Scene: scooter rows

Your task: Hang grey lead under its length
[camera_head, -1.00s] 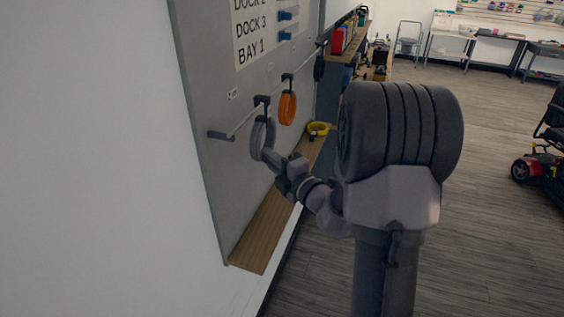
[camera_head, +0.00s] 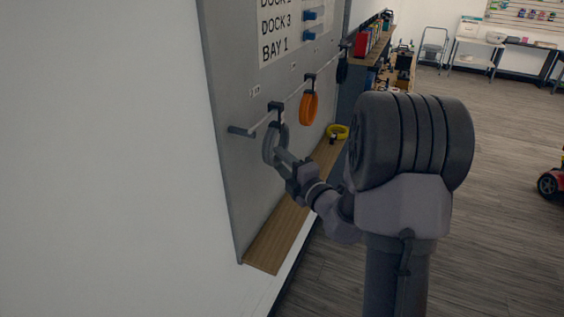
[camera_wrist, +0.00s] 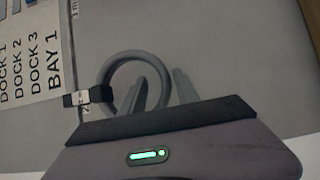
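The grey lead (camera_head: 270,150) is a coiled ring at a black hook (camera_head: 275,107) on the near part of the wall rail. In the wrist view the grey lead (camera_wrist: 110,68) shows as a ring, with a black strap or hook (camera_wrist: 88,96) at its left side. My gripper (camera_head: 279,153) is at the lower part of the ring. In the wrist view the fingers of my gripper (camera_wrist: 166,78) stand apart, one overlapping the ring's inside and one just beyond its right edge. Firm contact with the lead cannot be made out.
An orange lead (camera_head: 309,108) hangs on the hook farther along, and a dark one (camera_head: 342,70) beyond it. A yellow coil (camera_head: 338,131) lies on the wooden ledge (camera_head: 275,240) below. The label panel (camera_head: 275,48) reads DOCK 3 and BAY 1. Open floor lies right.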

